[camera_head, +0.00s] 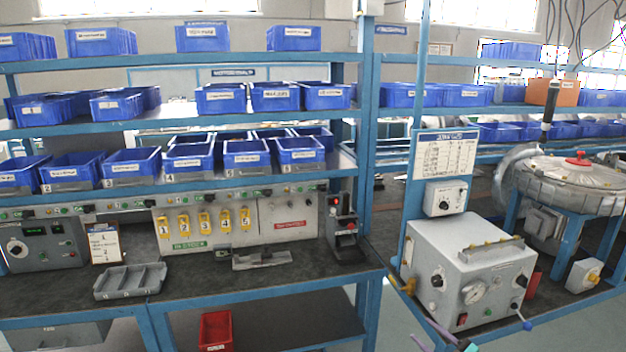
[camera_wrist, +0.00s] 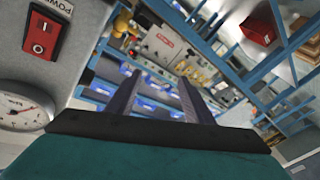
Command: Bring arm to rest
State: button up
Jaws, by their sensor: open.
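My gripper (camera_wrist: 158,78) shows in the wrist view with its two dark fingers spread apart and nothing between them. The wrist view is tilted, with a grey box face close on its left. In the head view, my gripper (camera_head: 421,329) shows at the bottom edge, in front of the grey control box (camera_head: 470,262). Its purple fingers are apart there, and the rest of my arm is mostly out of frame. I cannot tell the exact gap between gripper and box.
A gauge (camera_wrist: 22,108) and red switch (camera_wrist: 42,36) are close by in the wrist view. A blue-framed bench (camera_head: 230,303) with blue bins stands left, a red bin (camera_head: 215,330) below. A round blower (camera_head: 570,184) stands right. Floor shows at bottom right.

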jog(key=w+a+f+m+h, duration=0.25)
jog(key=a+f, duration=0.25)
jog(key=a, duration=0.3)
jog(key=s+a+f+m+g+h, duration=0.3)
jog(key=s+a+f+m+h, duration=0.15)
jog(key=f, duration=0.55)
jog(key=s+a+f+m+g+h, duration=0.25)
jog(key=s+f, duration=0.25)
jog(key=f, duration=0.5)
jog(key=s+f+m+g+h, duration=0.1)
jog(key=s+f+g, duration=0.35)
jog(key=s, duration=0.55)
jog(key=s+f+m+g+h, duration=0.15)
jog(key=s+f+g, duration=0.3)
jog(key=s, duration=0.55)
jog(key=s+a+r+g+y, duration=0.1)
jog(key=s+a+g, duration=0.1)
jog(key=s, duration=0.6)
jog(key=s+a+r+g, duration=0.2)
jog(key=s+g, duration=0.3)
jog(key=s, duration=0.4)
jog(key=shift+s+y+b, duration=0.2)
jog(key=shift+y+b, duration=0.1)
jog(key=shift+y, duration=0.1)
